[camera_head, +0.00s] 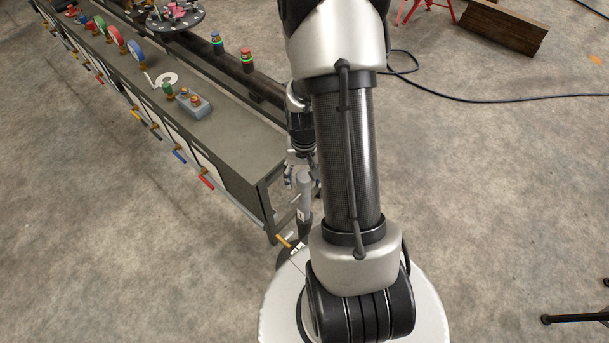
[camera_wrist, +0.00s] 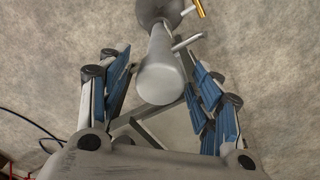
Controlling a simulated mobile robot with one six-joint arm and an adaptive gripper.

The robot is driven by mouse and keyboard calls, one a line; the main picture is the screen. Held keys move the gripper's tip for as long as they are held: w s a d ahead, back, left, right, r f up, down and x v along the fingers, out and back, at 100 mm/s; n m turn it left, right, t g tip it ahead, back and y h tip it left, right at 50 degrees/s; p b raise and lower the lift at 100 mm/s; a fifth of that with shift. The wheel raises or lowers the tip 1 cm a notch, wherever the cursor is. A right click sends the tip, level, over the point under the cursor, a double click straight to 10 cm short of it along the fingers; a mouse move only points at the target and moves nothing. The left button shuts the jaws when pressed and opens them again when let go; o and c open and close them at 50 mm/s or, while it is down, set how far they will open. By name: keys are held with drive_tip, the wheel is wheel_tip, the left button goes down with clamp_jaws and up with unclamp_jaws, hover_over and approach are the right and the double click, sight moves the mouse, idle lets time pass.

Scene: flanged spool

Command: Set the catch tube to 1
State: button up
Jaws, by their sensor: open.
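A grey upright tube (camera_head: 304,190), which looks like the catch tube, stands at the near end of the long bench, with a darker lower part and a small pale label too small to read. In the wrist view the tube (camera_wrist: 160,78) points its rounded end at the camera. A short side pin (camera_wrist: 187,41) sticks out to its right, with a yellow-tipped lever (camera_wrist: 199,8) beyond. My gripper (camera_head: 300,167) is open at the tube's top. Its blue-padded fingers lie on either side, with gaps to the tube. My arm hides part of the area to the right.
The long bench (camera_head: 225,140) runs to the upper left, with coloured levers along its side. A wooden beam (camera_head: 503,27) and a black cable lie on open floor to the right.

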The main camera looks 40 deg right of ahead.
drive_tip(key=shift+r, duration=0.1)
wheel_tip(320, 180, up, 12)
idle(0.4)
idle(0.4)
